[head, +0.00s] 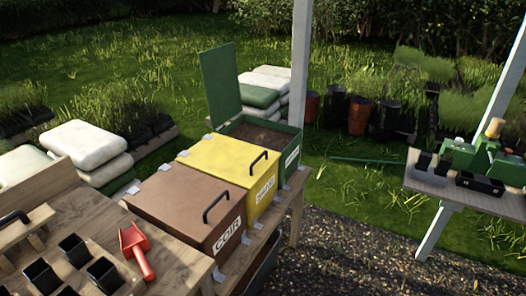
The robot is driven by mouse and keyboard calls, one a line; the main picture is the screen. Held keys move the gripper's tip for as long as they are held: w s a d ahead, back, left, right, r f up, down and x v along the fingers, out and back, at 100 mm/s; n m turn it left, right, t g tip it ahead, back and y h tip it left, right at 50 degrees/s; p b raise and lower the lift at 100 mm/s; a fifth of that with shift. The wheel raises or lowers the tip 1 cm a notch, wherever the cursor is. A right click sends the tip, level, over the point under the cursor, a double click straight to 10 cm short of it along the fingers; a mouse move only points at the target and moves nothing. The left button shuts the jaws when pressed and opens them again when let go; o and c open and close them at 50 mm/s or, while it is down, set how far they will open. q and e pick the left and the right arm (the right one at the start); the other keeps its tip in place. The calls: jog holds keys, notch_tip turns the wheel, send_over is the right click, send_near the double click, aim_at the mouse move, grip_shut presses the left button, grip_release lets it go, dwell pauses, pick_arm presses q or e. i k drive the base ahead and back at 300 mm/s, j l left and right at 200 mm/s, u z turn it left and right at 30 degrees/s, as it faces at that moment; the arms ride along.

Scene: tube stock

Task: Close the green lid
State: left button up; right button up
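The green lid (220,84) stands upright, hinged open at the back left of the green bin (291,152). The green bin sits at the far end of a row of bins and its brown, soil-like contents show. Neither of my grippers is visible in the head view.
A yellow bin (221,159) with a shut lid and black handle stands beside the green one. A brown bin (183,200) labelled COIR is nearer, also shut. A red scoop (136,250) and black pots (104,272) are on the wooden bench (178,262). A white post (299,70) rises behind the green bin.

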aim_at(218, 65)
jog(key=i+l, duration=0.3)
jog(key=i, duration=0.2)
jog(key=i+l, duration=0.35)
jog(key=i, duration=0.2)
jog(key=i+l, duration=0.3)
jog(key=i, duration=0.2)
jog(key=i+l+z, duration=0.1)
jog(key=i+l, duration=0.2)
jog(key=i, duration=0.2)
